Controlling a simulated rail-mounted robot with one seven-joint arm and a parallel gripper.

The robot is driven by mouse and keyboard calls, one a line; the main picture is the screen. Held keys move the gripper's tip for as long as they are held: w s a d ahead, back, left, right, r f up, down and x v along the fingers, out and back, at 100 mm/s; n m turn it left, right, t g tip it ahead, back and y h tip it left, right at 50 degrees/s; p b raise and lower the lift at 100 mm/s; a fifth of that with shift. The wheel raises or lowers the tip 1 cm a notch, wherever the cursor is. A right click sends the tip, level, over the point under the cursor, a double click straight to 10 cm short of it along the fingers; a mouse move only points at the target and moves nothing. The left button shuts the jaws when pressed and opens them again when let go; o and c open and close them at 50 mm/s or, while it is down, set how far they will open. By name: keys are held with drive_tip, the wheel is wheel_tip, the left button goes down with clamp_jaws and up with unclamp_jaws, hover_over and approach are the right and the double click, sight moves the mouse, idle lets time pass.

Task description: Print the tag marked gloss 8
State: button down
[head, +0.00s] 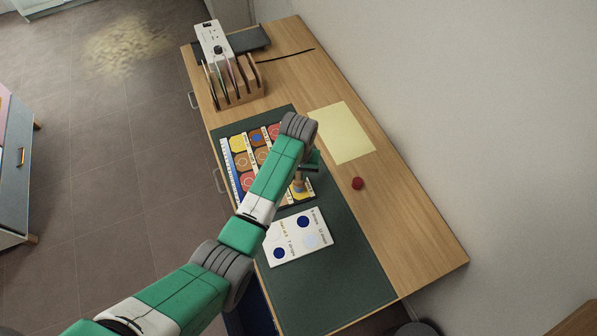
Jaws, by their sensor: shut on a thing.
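My gripper (304,170), partly hidden behind my arm, is shut on a small stamp-like thing with a wooden-coloured body (298,186). It is over the lower right part of a tray (226,172) of coloured round pads. I cannot tell whether the held thing touches a pad. The pads are yellow, orange, brown, red and blue, and my arm covers several of them. A white card (291,240) lies on the green mat just below the tray. It bears two dark blue discs, a pale blue disc and small print too fine to read surely.
The green mat (345,275) is bare right of and below the card. A pale yellow sheet (342,132) and a red ball-like thing (357,183) lie on the wooden desk. A wooden rack (240,92) and a white device (213,42) stand at the far end.

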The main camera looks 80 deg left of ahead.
drive_tip(key=shift+f, duration=0.6)
idle(1.7)
wheel_tip(320, 180, up, 7)
drive_tip(key=p, duration=0.7)
drive_tip(key=shift+r+p, duration=0.15)
drive_tip(key=shift+p, duration=0.15)
